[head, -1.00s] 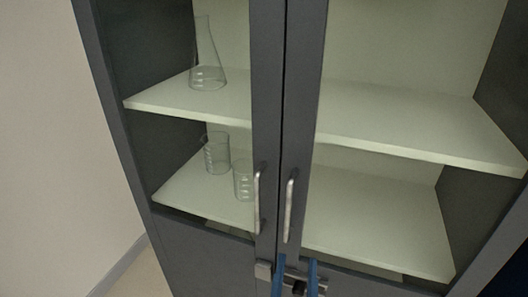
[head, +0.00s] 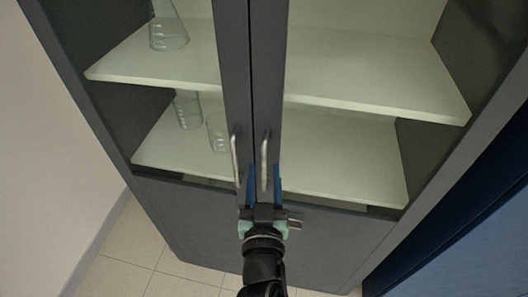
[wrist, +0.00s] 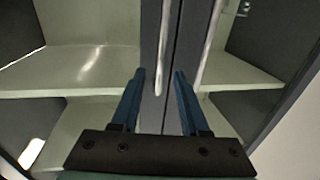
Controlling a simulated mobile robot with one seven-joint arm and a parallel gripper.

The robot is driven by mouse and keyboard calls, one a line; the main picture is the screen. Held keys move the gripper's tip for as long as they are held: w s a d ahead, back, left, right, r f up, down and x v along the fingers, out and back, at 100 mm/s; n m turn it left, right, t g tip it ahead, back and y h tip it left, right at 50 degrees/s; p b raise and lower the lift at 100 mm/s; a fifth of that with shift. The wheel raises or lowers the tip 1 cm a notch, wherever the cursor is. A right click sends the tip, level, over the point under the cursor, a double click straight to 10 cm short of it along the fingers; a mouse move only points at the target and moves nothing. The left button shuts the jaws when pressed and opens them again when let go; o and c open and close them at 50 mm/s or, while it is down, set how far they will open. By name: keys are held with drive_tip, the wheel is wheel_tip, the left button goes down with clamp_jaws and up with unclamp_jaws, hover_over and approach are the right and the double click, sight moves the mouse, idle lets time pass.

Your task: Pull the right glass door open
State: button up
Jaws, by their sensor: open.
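The right glass door (head: 271,90) is closed beside the left glass door (head: 236,90), their dark frames meeting at the middle of the cabinet. The right door's upright metal handle (head: 264,160) also shows in the wrist view (wrist: 163,50). My gripper (head: 263,175) is open at the lower part of this handle, one blue finger on each side of it. In the wrist view the handle's end lies between my two fingers (wrist: 159,74), with gaps showing on both sides. Whether the fingers reach deep enough around the bar is hard to tell.
The left door's handle (head: 235,158) stands close beside my left finger. Below is a grey lower cabinet front (head: 330,235) with a small metal fitting (head: 296,223). Glassware, including a flask (head: 168,32), stands behind the left door. Tiled floor (head: 125,255) is free at left; a blue panel (head: 450,240) is at right.

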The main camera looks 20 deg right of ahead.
sight(264, 162)
drive_tip(key=shift+p+x, duration=0.4)
drive_tip(key=shift+x, duration=1.75)
clamp_jaws()
